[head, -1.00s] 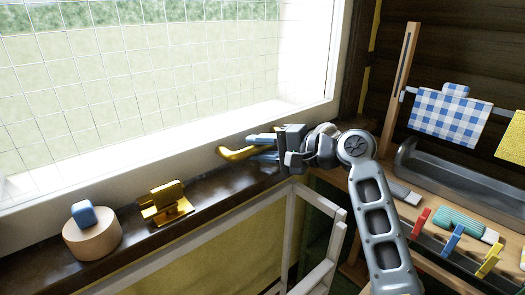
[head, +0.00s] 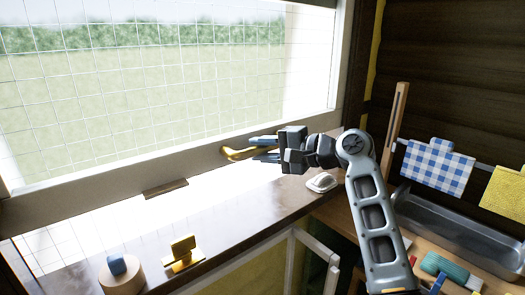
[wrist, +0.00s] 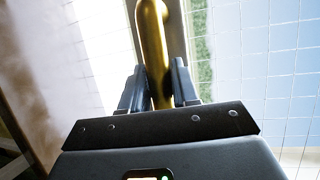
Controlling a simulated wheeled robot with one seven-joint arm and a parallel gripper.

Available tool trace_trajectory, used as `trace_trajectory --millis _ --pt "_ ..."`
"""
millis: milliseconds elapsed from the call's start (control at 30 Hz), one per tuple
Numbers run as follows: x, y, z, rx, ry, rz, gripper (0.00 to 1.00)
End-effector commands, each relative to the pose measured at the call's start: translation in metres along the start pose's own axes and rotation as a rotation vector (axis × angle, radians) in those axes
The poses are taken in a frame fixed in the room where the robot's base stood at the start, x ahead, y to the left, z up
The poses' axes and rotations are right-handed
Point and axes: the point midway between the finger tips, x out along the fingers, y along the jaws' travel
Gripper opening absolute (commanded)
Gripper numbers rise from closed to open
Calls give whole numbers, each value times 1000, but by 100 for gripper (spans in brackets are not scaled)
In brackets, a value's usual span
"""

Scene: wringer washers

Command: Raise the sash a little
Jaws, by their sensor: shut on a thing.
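The window sash shows its pale bottom rail (head: 110,192) in the head view, with wire-gridded glass above it. The rail stands above the sill, and a bright open gap shows beneath it. A curved brass handle (head: 234,154) is fixed to the rail. My gripper (head: 265,149) is shut on this handle from the right. In the wrist view the handle (wrist: 153,50) runs between the two fingers of my gripper (wrist: 158,85). The gripper hides part of the handle.
The dark sill (head: 235,222) carries a brass fitting (head: 183,252), a round wooden block (head: 122,278) with a blue piece (head: 117,265) on it, and a white dish (head: 321,182). At right are a grey trough (head: 450,225) and a checked cloth (head: 438,168) on a rail.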

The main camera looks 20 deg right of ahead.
Motion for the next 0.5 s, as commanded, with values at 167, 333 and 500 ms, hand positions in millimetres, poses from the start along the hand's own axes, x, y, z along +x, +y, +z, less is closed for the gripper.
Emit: trace_trajectory --millis 167,333,500 --pt "-1 -4 -1 -4 3 -6 0" --pt "-1 -3 -1 -4 3 -6 34" --pt "-1 -2 0 -2 2 -3 50"
